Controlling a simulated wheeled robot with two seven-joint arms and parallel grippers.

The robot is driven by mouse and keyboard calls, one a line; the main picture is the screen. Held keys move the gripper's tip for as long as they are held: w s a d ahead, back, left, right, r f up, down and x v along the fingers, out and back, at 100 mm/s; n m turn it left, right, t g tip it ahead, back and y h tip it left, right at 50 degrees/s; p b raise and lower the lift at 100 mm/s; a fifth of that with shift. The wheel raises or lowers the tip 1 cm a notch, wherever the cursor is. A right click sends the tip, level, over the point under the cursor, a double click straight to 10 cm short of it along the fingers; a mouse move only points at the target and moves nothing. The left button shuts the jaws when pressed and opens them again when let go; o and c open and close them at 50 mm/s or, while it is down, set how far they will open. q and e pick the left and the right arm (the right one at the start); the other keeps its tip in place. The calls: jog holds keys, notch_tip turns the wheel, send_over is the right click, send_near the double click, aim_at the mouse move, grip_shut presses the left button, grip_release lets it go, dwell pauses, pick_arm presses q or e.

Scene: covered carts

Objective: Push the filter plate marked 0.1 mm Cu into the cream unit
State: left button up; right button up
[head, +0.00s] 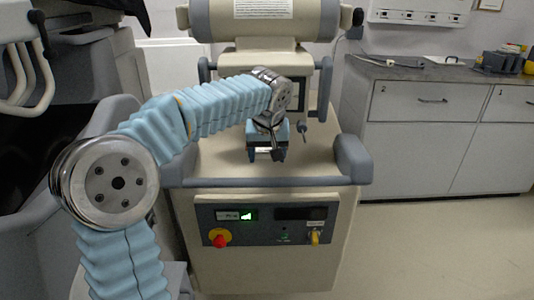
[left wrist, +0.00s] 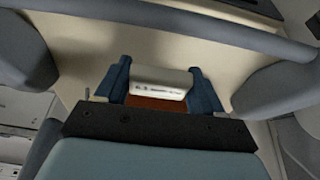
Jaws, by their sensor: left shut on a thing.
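The filter plate (left wrist: 157,103) is copper-coloured, with a pale handle strip carrying small print that I cannot read. My left gripper (left wrist: 160,88) is shut on it, with one dark blue finger at each side of the strip. In the head view my left gripper (head: 266,154) points down over the top deck of the cream unit (head: 210,160). A small pale part of the plate seems to show between its fingers there. The slot for the plate is not clear in either view. My right gripper is not in view.
Grey bumpers (head: 265,173) edge the cream unit's deck, and a large cylinder (head: 262,20) lies across its top. A control panel with a red knob (head: 220,238) is on its front. Grey cabinets (head: 440,125) stand at the right, with open floor before them.

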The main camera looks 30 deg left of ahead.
pick_arm(q)
jog(key=shift+w+a+p, duration=0.55)
jog(key=shift+w, duration=0.35)
jog(key=shift+w+a, duration=0.6)
jog(key=shift+w, duration=0.4)
jog(key=shift+w+a, duration=0.65)
jog(key=shift+w, duration=0.4)
jog(key=shift+w+a, duration=0.6)
jog(key=shift+w, duration=0.4)
jog(key=o, duration=1.2)
jog(key=v, duration=1.4)
jog(key=shift+f, duration=0.1)
